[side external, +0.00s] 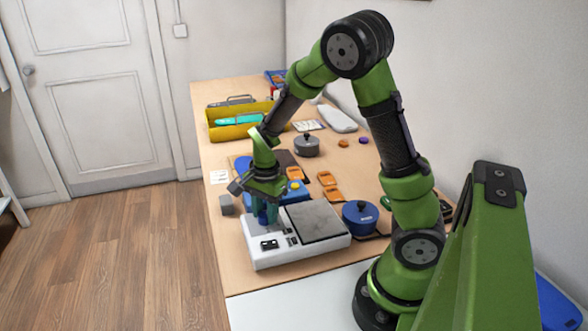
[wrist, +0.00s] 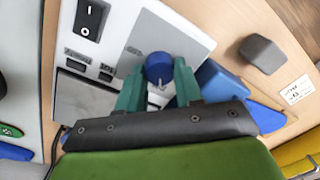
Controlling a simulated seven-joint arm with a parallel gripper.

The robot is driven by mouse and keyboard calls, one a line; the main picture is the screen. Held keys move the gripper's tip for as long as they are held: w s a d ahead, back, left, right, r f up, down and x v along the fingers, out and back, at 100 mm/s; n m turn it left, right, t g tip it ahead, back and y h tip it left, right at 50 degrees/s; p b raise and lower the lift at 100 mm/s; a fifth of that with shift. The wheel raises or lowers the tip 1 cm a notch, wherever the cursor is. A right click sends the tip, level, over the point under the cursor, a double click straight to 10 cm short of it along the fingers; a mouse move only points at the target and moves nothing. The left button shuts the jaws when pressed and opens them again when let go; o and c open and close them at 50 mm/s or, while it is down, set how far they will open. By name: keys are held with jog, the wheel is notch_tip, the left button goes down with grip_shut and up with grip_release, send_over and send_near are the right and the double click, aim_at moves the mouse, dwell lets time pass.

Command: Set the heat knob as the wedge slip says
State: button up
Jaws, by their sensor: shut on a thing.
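The blue heat knob (wrist: 158,66) sits on the white heater unit (wrist: 195,40) in the wrist view, with a pale pointer mark on its lower side. My gripper (wrist: 159,74) has its teal fingers shut on the knob, one on each side. In the side view my gripper (side external: 265,212) reaches down to the left end of the heater unit (side external: 275,256), and its fingers hide the knob. A small white slip (wrist: 297,90) with dark print lies on the table. It also shows in the side view (side external: 219,176); its writing is too small to read.
A black rocker switch (wrist: 90,20) and small labels are on the unit beside the knob. A grey block (side external: 226,204) stands close to my gripper. A blue pot (side external: 360,217) stands right of the unit, orange pieces (side external: 327,178) behind it, and a yellow toolbox (side external: 232,132) farther back.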

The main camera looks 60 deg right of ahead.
jog(key=shift+r, duration=0.1)
jog(key=o, duration=1)
jog(key=r, duration=1.6)
jog(key=shift+s+r, duration=0.4)
jog(key=s+a+n+t, duration=0.2)
jog(key=s+a+n, duration=0.1)
jog(key=n, duration=0.2)
jog(key=s+a+r+n+t+y, duration=0.1)
jog(key=s+a+n+t, duration=0.1)
jog(key=s+a+n, duration=0.1)
jog(key=s+a+r+n+t+y, duration=0.1)
jog(key=s+a+n+t, duration=0.1)
jog(key=s+a+n, duration=0.2)
jog(key=shift+a+r+n+t, duration=0.15)
jog(key=shift+a+n, duration=0.15)
jog(key=shift+n, duration=0.4)
jog(key=shift+a+r+n+t, duration=0.15)
jog(key=shift+a+n, duration=0.15)
jog(key=shift+n, duration=0.4)
